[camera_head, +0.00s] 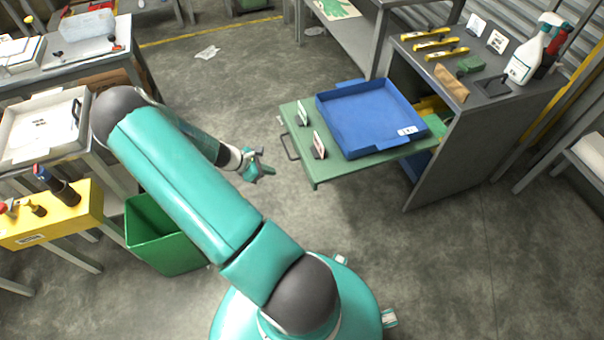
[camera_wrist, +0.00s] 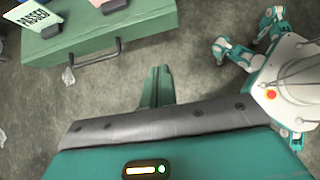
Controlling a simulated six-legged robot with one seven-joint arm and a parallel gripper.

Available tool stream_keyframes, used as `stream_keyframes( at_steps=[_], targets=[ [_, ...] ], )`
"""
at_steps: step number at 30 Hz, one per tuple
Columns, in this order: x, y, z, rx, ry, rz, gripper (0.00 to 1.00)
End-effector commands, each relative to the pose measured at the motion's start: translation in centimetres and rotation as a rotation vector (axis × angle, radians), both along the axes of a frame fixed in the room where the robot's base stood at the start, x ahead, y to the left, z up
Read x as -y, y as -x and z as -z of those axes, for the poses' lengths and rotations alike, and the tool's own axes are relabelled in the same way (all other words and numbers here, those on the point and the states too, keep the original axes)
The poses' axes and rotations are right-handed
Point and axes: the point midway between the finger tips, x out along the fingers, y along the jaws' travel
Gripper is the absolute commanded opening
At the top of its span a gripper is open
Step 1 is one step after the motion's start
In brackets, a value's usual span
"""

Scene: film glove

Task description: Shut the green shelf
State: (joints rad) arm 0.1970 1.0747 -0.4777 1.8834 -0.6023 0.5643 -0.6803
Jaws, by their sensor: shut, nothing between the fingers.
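The green shelf (camera_head: 306,165) is pulled out of the grey cabinet (camera_head: 450,140) and sticks out to the left in the head view. It bears a blue tray (camera_head: 365,118) and two small card stands near its outer edge. Its dark handle (camera_head: 288,147) is on the outer front edge; the handle also shows in the wrist view (camera_wrist: 88,58). My gripper (camera_head: 262,174) is shut and empty, left of the shelf and a little apart from the handle. In the wrist view my gripper (camera_wrist: 157,75) points up the picture, to the right of the handle, not touching it.
Yellow-handled tools, a spray bottle (camera_head: 530,52) and a brown packet (camera_head: 451,84) stand on the cabinet top. A green bin (camera_head: 160,238) and a yellow block (camera_head: 50,217) are at the left. The floor around my gripper is clear.

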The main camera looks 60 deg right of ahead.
Motion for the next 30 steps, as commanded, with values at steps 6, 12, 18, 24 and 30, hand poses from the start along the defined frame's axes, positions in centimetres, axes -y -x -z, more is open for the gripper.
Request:
stream_keyframes(
  at_steps=[6,12,18,24,30],
  targets=[
    [1.1,1.2,1.6,-0.038,-0.002,-0.023,0.0],
    [2.6,2.9,3.8,-0.038,-0.002,-0.02,0.0],
    [4.6,4.9,6.6,-0.039,-0.002,-0.021,0.0],
    [6.8,7.0,8.1,-0.034,-0.001,-0.019,0.0],
    [8.2,8.4,8.0,-0.033,-0.001,-0.021,0.0]
  ],
)
